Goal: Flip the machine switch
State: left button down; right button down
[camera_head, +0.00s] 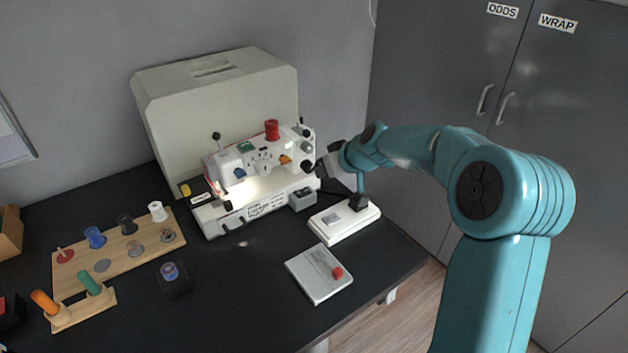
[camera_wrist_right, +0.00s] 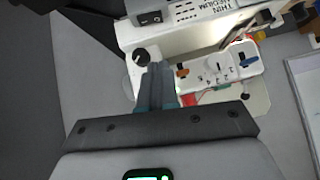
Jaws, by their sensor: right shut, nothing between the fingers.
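The machine is a white sewing machine (camera_head: 232,210) in front of a large cream cover, with a red spool on top. In the wrist view a black rocker switch (camera_wrist_right: 150,18) sits on its white body beside a vent, above my fingertips. A black round knob (camera_wrist_right: 140,57) lies just left of the fingertips. My right gripper (camera_head: 322,170) is at the machine's right end; in the wrist view (camera_wrist_right: 156,72) its fingers are shut and empty. I cannot tell if they touch the machine. In the head view the switch is hard to make out. My left gripper is not in view.
A white pedal-like block (camera_head: 335,232) and a white pad with a red tab (camera_head: 305,280) lie at the table's right. A wooden spool board (camera_head: 130,262) and a stand with orange and green handles (camera_head: 75,312) are left. Grey cabinets (camera_head: 440,80) stand right.

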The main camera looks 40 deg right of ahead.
send_over(301, 196)
jog(key=s, duration=0.2)
notch_tip(301, 196, down, 6)
jog(key=f, duration=0.3)
jog(key=shift+w+d+f, duration=0.1)
jog(key=shift+w+d, duration=0.05)
jog(key=shift+d, duration=0.15)
jog(key=shift+a+f, duration=0.1)
jog(key=shift+f, duration=0.5)
jog(key=b, duration=0.1)
jog(key=f+b, duration=0.1)
jog(key=b, duration=0.1)
jog(key=shift+a+f+b, duration=0.2)
jog(key=shift+f+b, duration=0.05)
jog(key=shift+b, duration=0.05)
jog(key=shift+a+r, duration=0.15)
jog(key=shift+r, duration=0.2)
jog(key=shift+f, duration=0.1)
